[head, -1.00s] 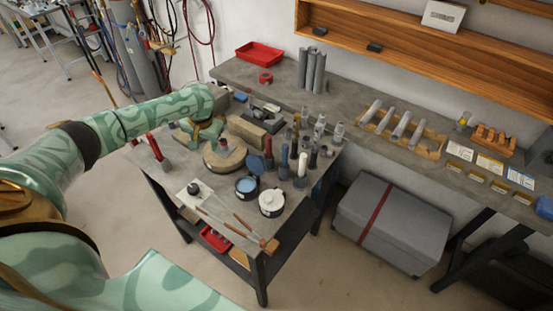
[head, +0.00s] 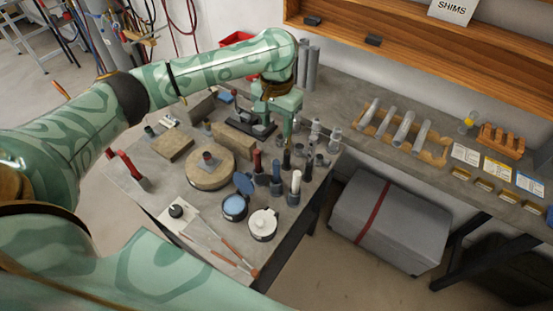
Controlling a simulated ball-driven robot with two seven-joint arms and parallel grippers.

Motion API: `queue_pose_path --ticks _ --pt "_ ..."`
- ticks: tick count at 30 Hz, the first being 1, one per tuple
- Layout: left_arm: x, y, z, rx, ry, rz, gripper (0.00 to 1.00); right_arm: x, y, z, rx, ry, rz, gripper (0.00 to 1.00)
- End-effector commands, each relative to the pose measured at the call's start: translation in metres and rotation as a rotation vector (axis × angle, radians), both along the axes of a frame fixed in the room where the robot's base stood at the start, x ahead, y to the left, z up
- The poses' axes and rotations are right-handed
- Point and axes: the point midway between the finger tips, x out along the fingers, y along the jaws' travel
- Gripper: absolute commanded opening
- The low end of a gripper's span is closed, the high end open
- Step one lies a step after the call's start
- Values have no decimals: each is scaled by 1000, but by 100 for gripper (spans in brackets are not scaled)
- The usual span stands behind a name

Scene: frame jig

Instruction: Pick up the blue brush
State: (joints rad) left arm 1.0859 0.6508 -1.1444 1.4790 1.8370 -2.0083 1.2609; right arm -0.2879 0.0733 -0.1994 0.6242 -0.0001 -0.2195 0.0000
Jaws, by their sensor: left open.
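The blue brush (head: 276,174) stands upright among several brushes near the right side of the grey work table (head: 168,203). A red one (head: 257,161), a black one (head: 286,160) and a white one (head: 295,182) stand close around it. My left gripper (head: 287,130) hangs above and behind the brushes, pointing down, apart from the blue brush. Its jaws are open, and I see nothing held in them; the fingertips are small and partly merge with the things behind. My right gripper is out of view.
In front of the brushes stand an open tin with blue contents (head: 234,206) and a white-lidded tin (head: 263,224). A round wooden block (head: 210,170) is left of them. Small metal cylinders (head: 334,140) crowd the right edge.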

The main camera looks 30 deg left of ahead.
Motion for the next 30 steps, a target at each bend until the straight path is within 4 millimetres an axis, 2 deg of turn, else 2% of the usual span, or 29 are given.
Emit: queue_pose_path --ticks 4,12,15,23,30 --pt "-1 -4 -18 -5 3 -5 46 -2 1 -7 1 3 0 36" --pt "-1 -3 -85 -4 4 -2 46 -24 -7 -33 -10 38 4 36" --pt "-1 -3 -102 -3 2 -2 46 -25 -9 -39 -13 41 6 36" --pt "-3 -3 -119 -3 1 -4 46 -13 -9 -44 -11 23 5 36" --pt "-9 -4 -158 -2 1 -4 46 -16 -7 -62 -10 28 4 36"
